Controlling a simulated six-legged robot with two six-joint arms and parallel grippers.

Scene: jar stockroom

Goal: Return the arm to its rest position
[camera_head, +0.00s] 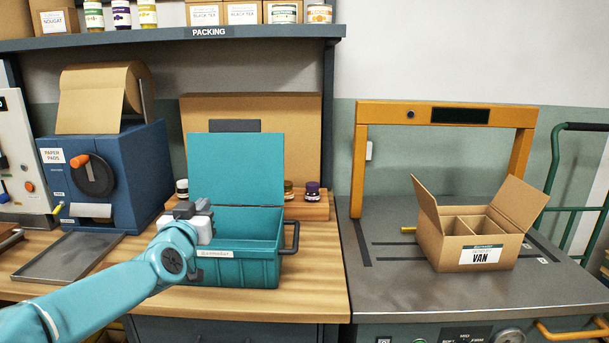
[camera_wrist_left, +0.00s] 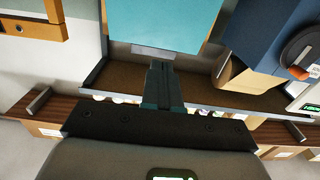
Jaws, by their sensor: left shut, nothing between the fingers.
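My left arm comes in from the lower left in the head view. Its left gripper (camera_head: 190,208) is in front of the left side of a teal crate (camera_head: 235,270) with its lid (camera_head: 236,168) raised. The fingers are shut and hold nothing; they show close together in the left wrist view (camera_wrist_left: 162,85). In that view the teal lid (camera_wrist_left: 165,22) shows beyond the fingertips. The gripper hides part of the crate's left rim. I cannot tell whether it touches the crate. My right gripper is in neither view.
A blue paper-pad dispenser (camera_head: 110,180) and a metal tray (camera_head: 68,256) stand left of the crate. Small jars (camera_head: 312,191) stand behind it, under the packing shelf (camera_head: 210,32). An open cardboard box (camera_head: 470,255) sits on the grey bench by an orange frame (camera_head: 445,112).

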